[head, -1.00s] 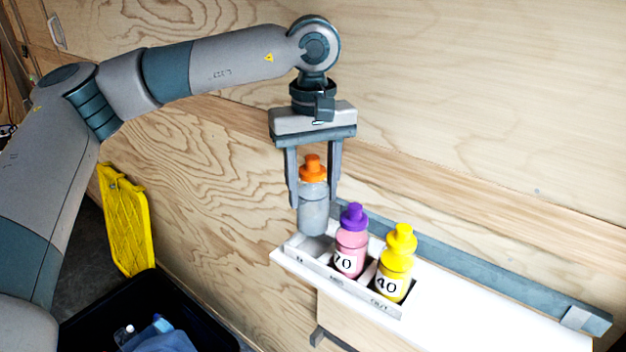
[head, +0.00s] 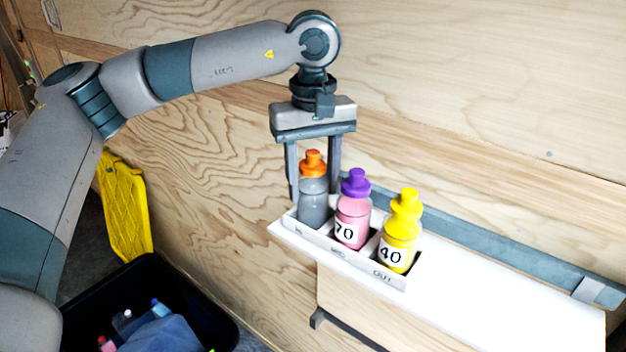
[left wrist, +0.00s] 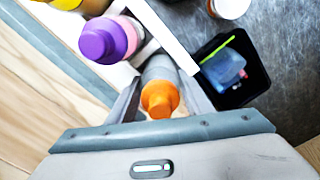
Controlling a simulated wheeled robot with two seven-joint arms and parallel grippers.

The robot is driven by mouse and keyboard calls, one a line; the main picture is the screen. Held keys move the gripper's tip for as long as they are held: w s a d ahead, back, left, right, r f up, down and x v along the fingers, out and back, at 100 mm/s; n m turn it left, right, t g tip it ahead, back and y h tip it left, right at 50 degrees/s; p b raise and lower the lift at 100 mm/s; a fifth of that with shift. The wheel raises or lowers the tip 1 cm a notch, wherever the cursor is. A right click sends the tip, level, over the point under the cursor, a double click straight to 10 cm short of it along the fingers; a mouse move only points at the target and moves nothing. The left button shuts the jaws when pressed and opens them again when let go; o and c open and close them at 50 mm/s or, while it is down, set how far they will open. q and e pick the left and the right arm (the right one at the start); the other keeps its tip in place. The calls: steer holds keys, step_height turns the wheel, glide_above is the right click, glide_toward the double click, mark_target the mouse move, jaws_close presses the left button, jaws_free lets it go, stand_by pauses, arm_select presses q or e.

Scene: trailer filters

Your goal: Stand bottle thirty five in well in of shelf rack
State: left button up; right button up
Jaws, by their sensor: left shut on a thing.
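A bottle with an orange cap and grey contents (head: 312,205) stands upright at the left well of the white shelf rack (head: 340,258), its lower end hidden behind the rack's front wall. No number shows on it. My left gripper (head: 315,192) is shut on this bottle from above, one finger on each side. In the left wrist view the orange cap (left wrist: 160,98) sits between the fingers. The well labels are small; the right one reads OUT. My right gripper is not in view.
A pink bottle marked 70 with a purple cap (head: 352,212) stands in the middle well, and a yellow bottle marked 40 (head: 400,235) in the right well. The white shelf (head: 500,300) is clear to the right. A black bin (head: 215,310) is below left.

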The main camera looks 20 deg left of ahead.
mark_target(313, 152)
arm_select(q)
steer(key=o, duration=1.7)
steer(key=shift+r+p, duration=2.05)
steer(key=shift+r, duration=2.25)
step_height(313, 152, up, 11)
steer(key=p, duration=0.6)
steer(key=shift+r, duration=0.2)
steer(key=shift+s, duration=0.1)
